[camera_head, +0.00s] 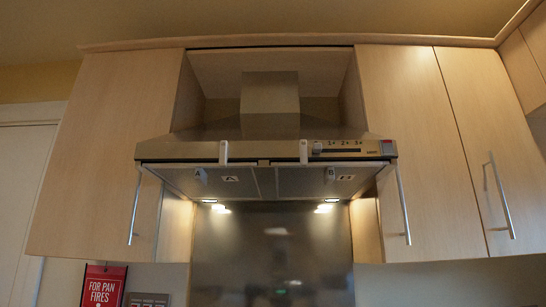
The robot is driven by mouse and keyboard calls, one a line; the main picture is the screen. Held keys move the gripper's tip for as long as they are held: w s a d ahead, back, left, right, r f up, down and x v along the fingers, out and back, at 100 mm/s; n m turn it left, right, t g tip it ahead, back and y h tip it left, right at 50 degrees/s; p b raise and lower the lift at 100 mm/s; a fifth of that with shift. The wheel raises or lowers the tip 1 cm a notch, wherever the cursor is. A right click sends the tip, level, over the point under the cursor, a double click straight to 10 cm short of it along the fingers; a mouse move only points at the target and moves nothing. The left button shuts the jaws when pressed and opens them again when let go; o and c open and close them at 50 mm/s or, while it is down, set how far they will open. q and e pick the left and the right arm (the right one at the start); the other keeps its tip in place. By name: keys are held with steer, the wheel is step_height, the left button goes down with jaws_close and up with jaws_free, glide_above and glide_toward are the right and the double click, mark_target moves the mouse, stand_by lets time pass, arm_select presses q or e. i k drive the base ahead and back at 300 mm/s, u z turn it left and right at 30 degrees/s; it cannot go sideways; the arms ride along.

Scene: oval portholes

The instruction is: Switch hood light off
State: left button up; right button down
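The steel range hood (240,152) hangs between the wall cabinets, in the middle of the view. Its control panel (345,147) is at the right of the front edge. It has small markings, a dark slot with a light slider at its left end, and a red spot at the far right. Two hood lights are lit on the underside, a left one (209,201) and a right one (331,200). Neither of my grippers shows in the view.
Wooden wall cabinets with bar handles flank the hood, a left cabinet (110,150) and a right cabinet (408,120). A dark shiny backsplash (270,255) is below the hood. A red "for pan fires" sign (103,287) hangs at lower left. The space in front of the hood looks clear.

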mark_target(387, 144)
steer(key=k, duration=0.35)
steer(key=u, duration=1.05)
steer(key=i, duration=0.6)
steer(key=z, duration=1.6)
